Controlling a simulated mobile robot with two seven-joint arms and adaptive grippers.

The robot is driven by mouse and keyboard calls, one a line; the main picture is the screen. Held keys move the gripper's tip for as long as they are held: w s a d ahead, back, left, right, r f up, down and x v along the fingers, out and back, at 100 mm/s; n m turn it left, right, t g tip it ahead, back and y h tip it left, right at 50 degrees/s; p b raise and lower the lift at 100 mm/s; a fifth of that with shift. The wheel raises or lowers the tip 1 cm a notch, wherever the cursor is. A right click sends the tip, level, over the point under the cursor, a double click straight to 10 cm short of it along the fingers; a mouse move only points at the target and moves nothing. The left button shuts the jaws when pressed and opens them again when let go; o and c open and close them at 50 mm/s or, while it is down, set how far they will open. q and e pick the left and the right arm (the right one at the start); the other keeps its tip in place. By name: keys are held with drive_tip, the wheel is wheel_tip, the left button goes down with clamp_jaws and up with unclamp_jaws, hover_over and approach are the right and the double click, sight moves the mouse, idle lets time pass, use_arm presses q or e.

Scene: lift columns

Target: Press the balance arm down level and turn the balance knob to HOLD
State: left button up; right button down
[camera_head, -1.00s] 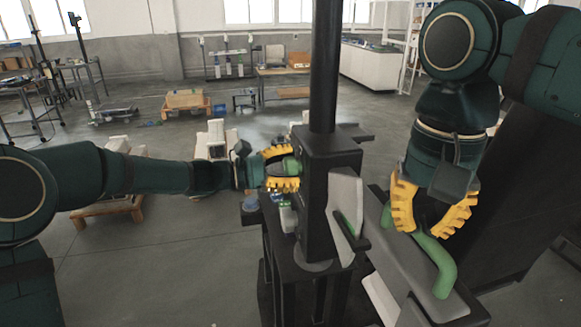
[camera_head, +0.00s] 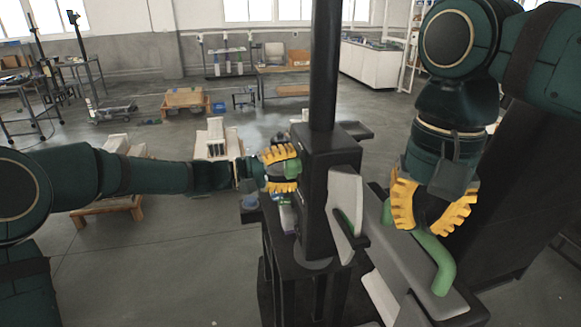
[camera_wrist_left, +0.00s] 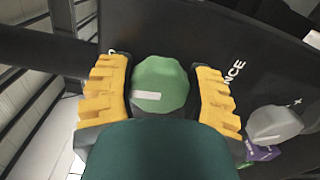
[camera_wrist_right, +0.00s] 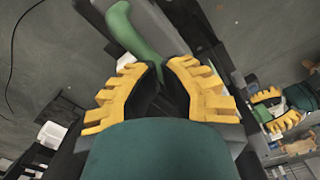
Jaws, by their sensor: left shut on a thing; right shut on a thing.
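The balance knob (camera_wrist_left: 160,83) is green and faceted, with a white mark on its face. It sits on a black panel whose lettering is partly hidden; "NCE" shows. My left gripper (camera_head: 284,168) has its yellow fingers on both sides of the knob, shut on it; the fingers also show in the left wrist view (camera_wrist_left: 162,92). The balance arm (camera_head: 412,272) is a grey bar with a green handle (camera_head: 443,265). My right gripper (camera_head: 430,212) is shut on the handle near its far end, which is partly hidden. The handle also shows in the right wrist view (camera_wrist_right: 135,35).
A black column (camera_head: 325,70) with its carriage (camera_head: 318,205) stands between my two arms. A grey knob (camera_wrist_left: 273,124) sits on the panel beside the green one. A pale plate (camera_head: 345,200) stands upright between the carriage and the balance arm. Open floor lies at the left.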

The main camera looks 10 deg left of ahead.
use_arm(q)
drive_tip(key=shift+m, duration=0.5)
drive_tip(key=o, duration=1.2)
drive_tip(key=v, duration=1.2)
